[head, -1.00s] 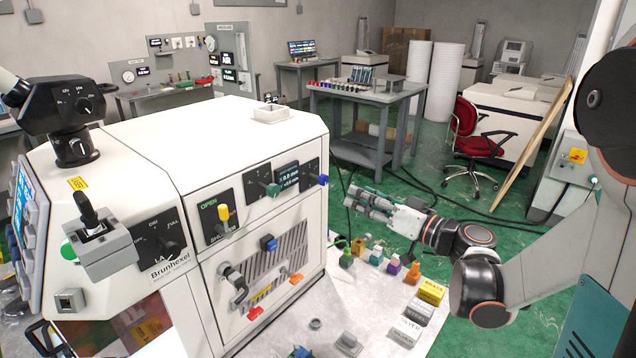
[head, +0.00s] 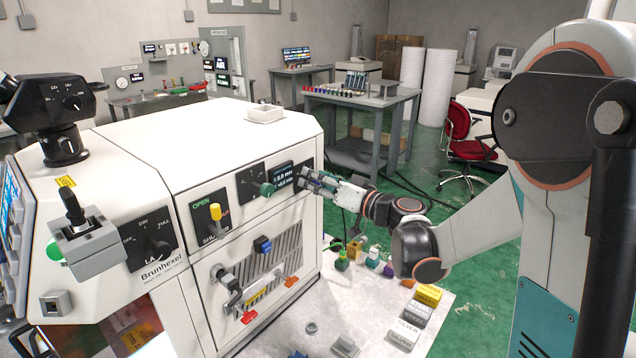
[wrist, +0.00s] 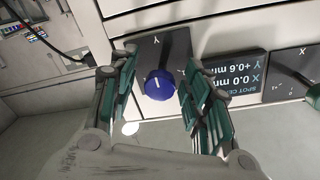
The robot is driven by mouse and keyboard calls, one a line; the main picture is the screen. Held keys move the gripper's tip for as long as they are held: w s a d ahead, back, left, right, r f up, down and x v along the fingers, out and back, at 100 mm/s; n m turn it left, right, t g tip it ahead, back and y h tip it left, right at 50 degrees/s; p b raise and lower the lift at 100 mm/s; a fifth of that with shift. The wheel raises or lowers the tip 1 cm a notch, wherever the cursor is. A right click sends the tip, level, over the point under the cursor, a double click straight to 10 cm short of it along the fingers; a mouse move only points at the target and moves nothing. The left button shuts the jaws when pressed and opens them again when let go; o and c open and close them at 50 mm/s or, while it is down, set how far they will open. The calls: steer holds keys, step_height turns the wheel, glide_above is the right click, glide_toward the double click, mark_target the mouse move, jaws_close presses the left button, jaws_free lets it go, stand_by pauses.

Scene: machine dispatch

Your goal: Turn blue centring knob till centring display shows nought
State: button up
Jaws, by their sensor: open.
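The blue centring knob (wrist: 159,84) sits on a dark plate marked Y (wrist: 176,46) in the wrist view, with a pale mark on its face. My gripper (wrist: 160,66) is open, with one finger on each side of the knob; I cannot tell whether either touches it. In the head view my gripper (head: 308,180) is at the right end of the machine's front panel and hides the knob. The centring display (wrist: 234,78) appears upside down in the wrist view and reads X 0.0 mm, Y +0.6 mm. It also shows in the head view (head: 284,177).
A green knob (head: 267,189) is left of the display. The yellow-topped shutter lever (head: 215,212) is farther left. A blue knob (head: 263,244) and orange-red handles (head: 249,317) are lower on the white machine (head: 190,150). Small coloured parts stand on the floor sheet.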

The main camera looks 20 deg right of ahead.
jaws_close()
steer(key=shift+m, duration=3.4)
steer(key=shift+g, duration=0.3)
jaws_free()
